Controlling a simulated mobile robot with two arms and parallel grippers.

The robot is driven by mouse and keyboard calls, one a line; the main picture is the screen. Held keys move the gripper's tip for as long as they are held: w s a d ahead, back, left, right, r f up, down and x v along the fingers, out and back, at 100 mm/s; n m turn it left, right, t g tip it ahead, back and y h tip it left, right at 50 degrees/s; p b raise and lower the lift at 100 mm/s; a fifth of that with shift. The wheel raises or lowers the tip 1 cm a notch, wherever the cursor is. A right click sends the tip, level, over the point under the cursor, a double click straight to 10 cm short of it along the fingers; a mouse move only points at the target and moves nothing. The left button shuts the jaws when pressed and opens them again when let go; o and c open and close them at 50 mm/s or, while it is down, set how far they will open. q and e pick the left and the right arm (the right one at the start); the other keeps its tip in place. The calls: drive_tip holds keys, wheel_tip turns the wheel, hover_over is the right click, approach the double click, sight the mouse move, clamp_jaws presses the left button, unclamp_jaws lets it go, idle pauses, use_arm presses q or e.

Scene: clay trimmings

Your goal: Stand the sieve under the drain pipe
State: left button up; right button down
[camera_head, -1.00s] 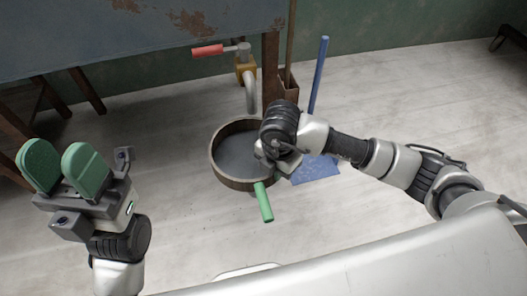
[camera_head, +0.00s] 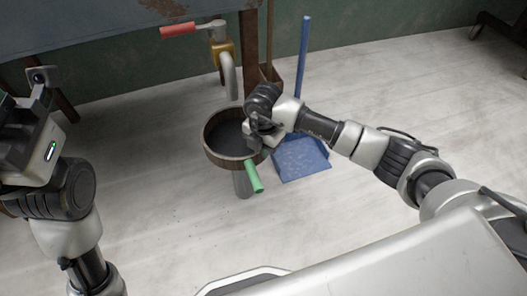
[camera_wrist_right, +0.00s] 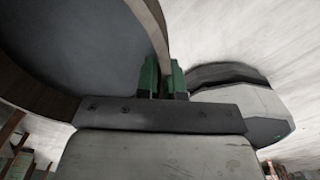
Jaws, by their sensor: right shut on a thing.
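The sieve (camera_head: 226,138) is a round pan with a brown rim and dark inside, at the middle of the head view.
A tap with a red handle (camera_head: 178,29) and brass body sits above the pipe. A blue dustpan (camera_head: 300,160) with a tall handle stands right of the sieve, behind my right arm. A brown box (camera_head: 271,84) is behind. The floor at front left is clear.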

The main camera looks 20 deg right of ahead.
idle(0.3)
drive_tip(key=c, duration=1.3)
unclamp_jaws()
drive_tip(key=shift+f, duration=0.1)
drive_tip(key=shift+o, duration=0.2)
